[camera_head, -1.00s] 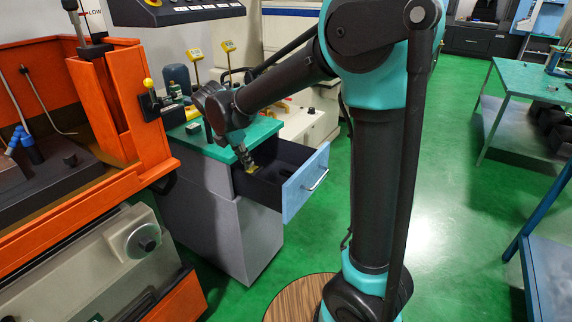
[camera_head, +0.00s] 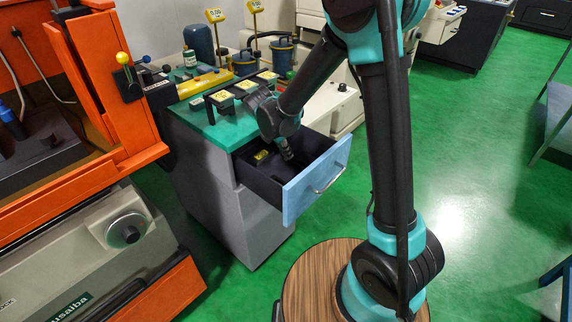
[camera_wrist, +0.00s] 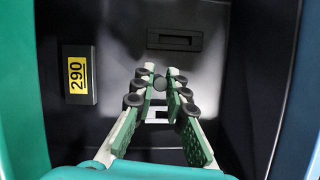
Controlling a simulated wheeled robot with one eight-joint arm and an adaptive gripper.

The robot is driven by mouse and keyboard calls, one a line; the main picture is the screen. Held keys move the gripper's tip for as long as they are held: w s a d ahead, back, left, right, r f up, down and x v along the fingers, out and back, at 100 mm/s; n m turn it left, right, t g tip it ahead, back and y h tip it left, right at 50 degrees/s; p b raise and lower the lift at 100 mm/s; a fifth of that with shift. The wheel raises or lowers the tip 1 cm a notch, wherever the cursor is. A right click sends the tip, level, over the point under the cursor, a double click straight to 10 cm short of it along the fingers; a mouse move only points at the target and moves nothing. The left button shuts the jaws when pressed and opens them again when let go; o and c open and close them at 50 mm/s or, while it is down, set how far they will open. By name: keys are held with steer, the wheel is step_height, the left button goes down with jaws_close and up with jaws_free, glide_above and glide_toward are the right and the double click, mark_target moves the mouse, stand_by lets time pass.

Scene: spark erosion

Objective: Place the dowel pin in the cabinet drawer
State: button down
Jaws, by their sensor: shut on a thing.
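The cabinet drawer (camera_head: 318,182) with the blue front is pulled open, and its inside is dark. My gripper (camera_head: 288,156) reaches down into the drawer opening. In the wrist view the fingers of my gripper (camera_wrist: 160,92) are close together around a small grey round end, which looks like the dowel pin (camera_wrist: 160,85). Most of the pin is hidden, and I cannot tell whether it touches the drawer floor.
The cabinet's green top (camera_head: 213,130) holds several yellow-labelled dark blocks (camera_head: 222,96) and a yellow bar (camera_head: 205,82). An orange machine (camera_head: 120,120) stands close at the left. Green floor (camera_head: 470,200) is open at the right.

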steer(key=shift+f, duration=3)
steer(key=c, duration=1.5)
jaws_free()
steer(key=shift+f, duration=0.1)
steer(key=shift+c, duration=0.2)
steer(key=v, duration=1.2)
